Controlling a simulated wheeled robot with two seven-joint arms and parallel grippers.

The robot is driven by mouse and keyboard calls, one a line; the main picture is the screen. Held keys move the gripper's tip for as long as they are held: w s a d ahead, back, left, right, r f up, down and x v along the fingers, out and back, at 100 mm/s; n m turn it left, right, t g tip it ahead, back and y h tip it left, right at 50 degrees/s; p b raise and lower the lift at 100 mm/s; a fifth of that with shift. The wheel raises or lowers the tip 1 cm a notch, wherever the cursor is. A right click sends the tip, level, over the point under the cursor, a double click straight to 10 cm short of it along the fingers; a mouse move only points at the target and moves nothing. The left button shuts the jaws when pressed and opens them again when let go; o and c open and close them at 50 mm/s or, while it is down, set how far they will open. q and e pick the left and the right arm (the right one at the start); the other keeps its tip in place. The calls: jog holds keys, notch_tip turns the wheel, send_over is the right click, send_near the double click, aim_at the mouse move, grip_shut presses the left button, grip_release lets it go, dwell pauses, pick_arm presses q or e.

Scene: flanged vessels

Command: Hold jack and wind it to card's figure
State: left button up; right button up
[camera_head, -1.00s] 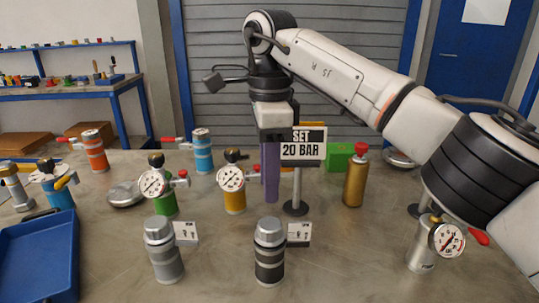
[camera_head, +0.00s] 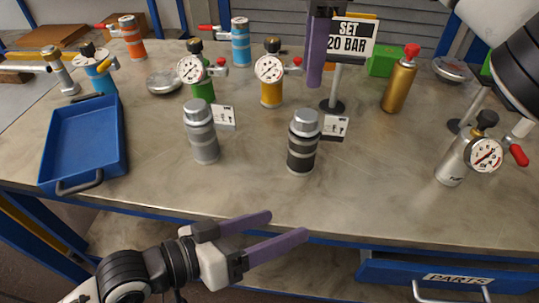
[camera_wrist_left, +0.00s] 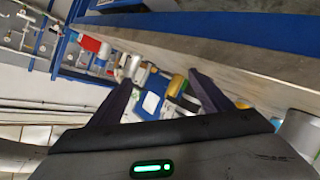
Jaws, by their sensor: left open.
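The card (camera_head: 351,38) reads "SET 20 BAR" on a stand at the back. Several cylinders carry round gauges: green (camera_head: 203,86), yellow (camera_head: 272,92), and silver (camera_head: 453,161) at the right; a blue one (camera_head: 98,76) stands at the left. I cannot tell which is the jack. A grey cylinder (camera_head: 202,134) and a black-banded one (camera_head: 302,144) stand in front with small cards. My left gripper (camera_head: 287,224) is open and empty before the table's front edge; its spread fingers show in the left wrist view (camera_wrist_left: 163,92). My right gripper (camera_head: 318,50) hangs left of the card, fingers edge-on.
A blue tray (camera_head: 120,150) lies at the left. A gold cylinder (camera_head: 399,84) with a red top and a green box (camera_head: 384,62) stand behind. Orange (camera_head: 131,38) and light-blue (camera_head: 241,45) cylinders stand at the back. The table's front middle is clear. A PARTS drawer (camera_head: 455,277) is below.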

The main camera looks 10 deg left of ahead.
aim_at(301, 148)
pick_arm(q)
jog(key=w+a+r+m+t+y, duration=0.1)
jog(key=w+r+m, duration=0.1)
jog(key=w, duration=0.4)
jog(key=w+a+r+m+y, duration=0.1)
jog(key=w+r+m+y, duration=0.1)
jog(key=w, duration=0.4)
jog(key=x, duration=1)
jog(key=shift+w+r, duration=0.35)
jog(key=shift+r, duration=0.05)
jog(key=c, duration=1.7)
jog(key=shift+c, duration=0.2)
